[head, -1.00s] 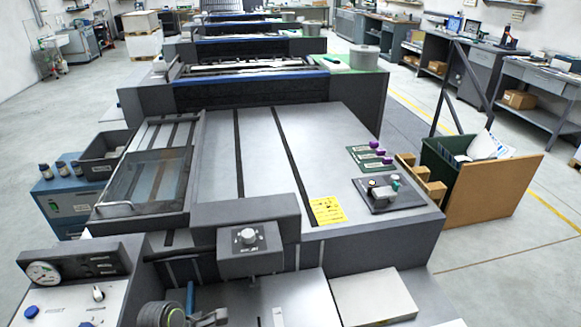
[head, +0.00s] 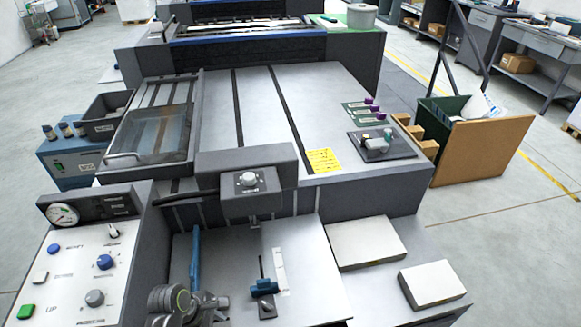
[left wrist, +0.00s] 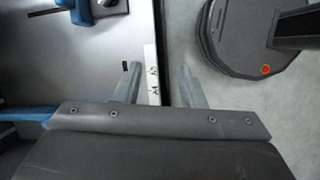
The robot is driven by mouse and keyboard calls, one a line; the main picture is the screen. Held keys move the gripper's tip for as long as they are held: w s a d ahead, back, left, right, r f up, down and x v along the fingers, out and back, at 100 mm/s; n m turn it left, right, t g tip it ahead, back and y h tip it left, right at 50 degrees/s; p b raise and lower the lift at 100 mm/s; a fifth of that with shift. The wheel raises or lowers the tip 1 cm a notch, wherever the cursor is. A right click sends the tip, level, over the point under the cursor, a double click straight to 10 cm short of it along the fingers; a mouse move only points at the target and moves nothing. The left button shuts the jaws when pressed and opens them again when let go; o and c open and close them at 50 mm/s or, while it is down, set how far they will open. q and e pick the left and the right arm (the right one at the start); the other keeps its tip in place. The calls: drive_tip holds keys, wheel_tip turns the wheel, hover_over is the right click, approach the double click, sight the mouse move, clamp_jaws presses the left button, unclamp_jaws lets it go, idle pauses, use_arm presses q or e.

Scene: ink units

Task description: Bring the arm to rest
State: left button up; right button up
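My left arm shows at the bottom edge of the head view, as dark joints with a green ring, low in front of the press and over the near metal plate (head: 215,255). Its fingertips cannot be made out there. In the left wrist view my left gripper (left wrist: 158,70) has its two grey fingers apart with nothing held between them. A white marked strip (left wrist: 152,75) and the plate's edge appear between and beyond the fingers. My right gripper is in neither view.
A control panel (head: 75,265) with buttons and a gauge stands left of the arm. A blue clamp (head: 264,287) sits on the plate. White blocks (head: 432,284) lie to the right.

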use_arm(q)
drive_tip(key=s+a+f+m+y+b, duration=0.1)
drive_tip(key=s+a+f+m, duration=0.15)
drive_tip(key=f, duration=0.45)
drive_tip(key=s+a+f+m+y, duration=0.1)
drive_tip(key=s+a+f+m, duration=0.15)
drive_tip(key=f, duration=0.45)
drive_tip(key=s+a+f+m+y, duration=0.1)
drive_tip(key=s+f+m, duration=0.3)
drive_tip(key=s, duration=0.5)
drive_tip(key=s+a+f+m+b, duration=0.1)
drive_tip(key=s+a+f+m, duration=0.3)
drive_tip(key=s+f, duration=0.4)
drive_tip(key=s+a+f+m+y+b, duration=0.1)
drive_tip(key=s+f+m, duration=0.4)
drive_tip(key=s, duration=0.5)
drive_tip(key=shift+a+f+y, duration=0.3)
drive_tip(key=shift+a+f, duration=0.3)
drive_tip(key=shift+a, duration=0.1)
